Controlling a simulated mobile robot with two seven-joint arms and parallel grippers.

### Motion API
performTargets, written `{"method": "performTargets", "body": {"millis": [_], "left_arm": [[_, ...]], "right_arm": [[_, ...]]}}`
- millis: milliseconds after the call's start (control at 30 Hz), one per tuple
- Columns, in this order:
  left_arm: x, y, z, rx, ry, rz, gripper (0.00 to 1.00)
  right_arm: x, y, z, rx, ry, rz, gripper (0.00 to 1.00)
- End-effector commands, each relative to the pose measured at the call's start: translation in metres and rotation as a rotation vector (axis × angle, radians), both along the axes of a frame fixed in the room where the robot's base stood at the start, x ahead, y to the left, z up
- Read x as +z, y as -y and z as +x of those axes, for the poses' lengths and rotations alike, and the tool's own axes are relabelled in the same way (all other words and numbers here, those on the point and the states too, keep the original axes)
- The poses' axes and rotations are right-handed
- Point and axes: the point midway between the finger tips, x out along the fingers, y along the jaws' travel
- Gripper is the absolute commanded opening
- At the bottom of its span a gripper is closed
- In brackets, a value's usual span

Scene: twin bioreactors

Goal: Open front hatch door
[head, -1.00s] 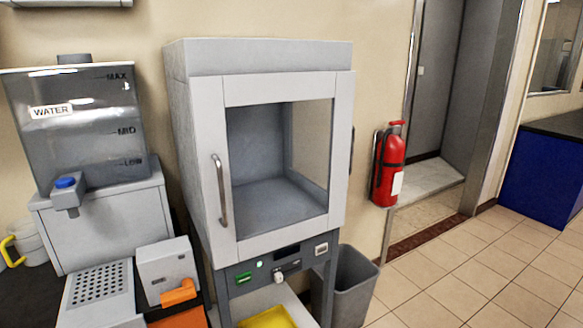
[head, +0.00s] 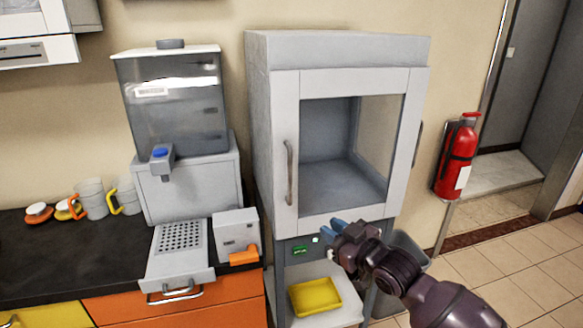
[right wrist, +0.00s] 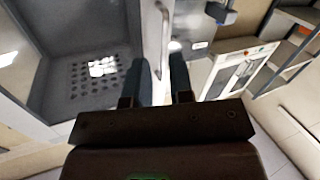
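The front hatch door (head: 313,84) is a white frame around a clear window on the grey cabinet (head: 350,48). It looks closed. Its vertical metal handle (head: 290,172) is on the door's left side. My right gripper (head: 333,229) is in front of the cabinet, below the window and to the lower right of the handle. In the right wrist view the two fingers (right wrist: 160,82) stand apart with nothing between them. The handle (right wrist: 163,40) shows ahead of the gap, apart from the fingers. My left gripper is not in view.
Left of the cabinet stand a water dispenser (head: 172,105) and a small white machine (head: 236,232) on the counter. A yellow tray (head: 315,297) lies on the shelf below the cabinet. A red extinguisher (head: 456,160) hangs to the right. A grey bin stands behind my right arm.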

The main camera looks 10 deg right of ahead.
Motion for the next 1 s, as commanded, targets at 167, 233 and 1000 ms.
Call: {"method": "performTargets", "body": {"millis": [167,233,1000], "left_arm": [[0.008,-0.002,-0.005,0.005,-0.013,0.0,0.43],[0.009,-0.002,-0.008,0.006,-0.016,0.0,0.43],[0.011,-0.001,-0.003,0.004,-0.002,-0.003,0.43]], "right_arm": [[0.072,-0.005,0.031,0.101,0.035,0.034,0.21],[0.085,-0.006,0.037,0.13,0.027,0.06,0.21],[0.081,-0.031,0.075,0.191,-0.061,0.233,0.21]]}}
